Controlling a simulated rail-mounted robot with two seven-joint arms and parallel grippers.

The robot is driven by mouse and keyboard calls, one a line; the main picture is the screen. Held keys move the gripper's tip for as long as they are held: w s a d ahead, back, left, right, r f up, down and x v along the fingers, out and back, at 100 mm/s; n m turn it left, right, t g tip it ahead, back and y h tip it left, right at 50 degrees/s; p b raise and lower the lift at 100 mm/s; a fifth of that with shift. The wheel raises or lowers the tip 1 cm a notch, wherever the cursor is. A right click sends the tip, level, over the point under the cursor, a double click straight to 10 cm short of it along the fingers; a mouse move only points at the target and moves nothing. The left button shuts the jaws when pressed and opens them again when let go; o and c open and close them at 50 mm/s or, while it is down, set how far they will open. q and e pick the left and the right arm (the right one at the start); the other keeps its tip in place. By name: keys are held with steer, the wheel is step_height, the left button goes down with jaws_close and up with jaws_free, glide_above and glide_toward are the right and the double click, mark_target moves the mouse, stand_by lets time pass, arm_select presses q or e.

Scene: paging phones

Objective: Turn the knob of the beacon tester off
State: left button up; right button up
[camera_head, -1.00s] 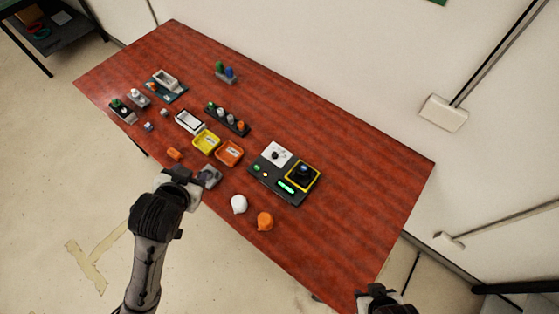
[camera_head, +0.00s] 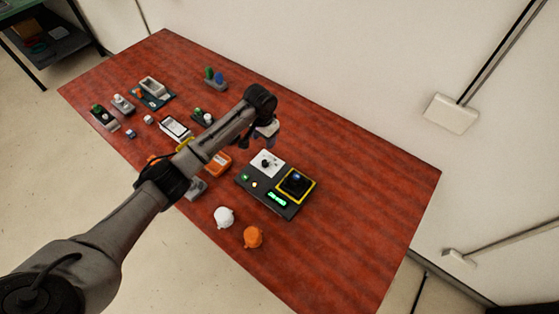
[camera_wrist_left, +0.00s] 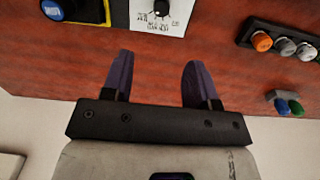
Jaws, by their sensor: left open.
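The beacon tester (camera_head: 246,185) is a dark box on the red table, with a lit green display and a yellow-framed pad carrying a dark round piece with a blue top. Its black knob (camera_head: 266,161) sits on a white panel (camera_head: 275,169). The knob (camera_wrist_left: 160,9) is at the top edge of the left wrist view, on the printed white panel, partly cut off. My left gripper (camera_head: 258,142) is open and empty, above the table just behind the knob panel. Its two purple fingers (camera_wrist_left: 158,62) point toward the panel, apart from the knob. My right gripper is out of view.
A white piece (camera_head: 224,217) and an orange piece (camera_head: 253,237) stand in front of the tester. An orange tray (camera_head: 218,164) is left of it. A rack with capped knobs (camera_wrist_left: 283,43) lies right in the wrist view. The table's right part is clear.

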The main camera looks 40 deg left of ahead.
mark_target(265, 162)
arm_select(q)
steer(key=f, duration=0.6)
steer(key=f+b, duration=0.1)
steer(key=f, duration=0.4)
steer(key=shift+s+f, duration=0.2)
steer(key=shift+f, duration=0.15)
steer(key=shift+f+b, duration=0.3)
steer(key=shift+f, duration=0.75)
steer(key=shift+c, duration=0.2)
steer(key=c, duration=0.9)
steer(key=shift+r+n, duration=0.1)
steer(key=shift+n, duration=0.2)
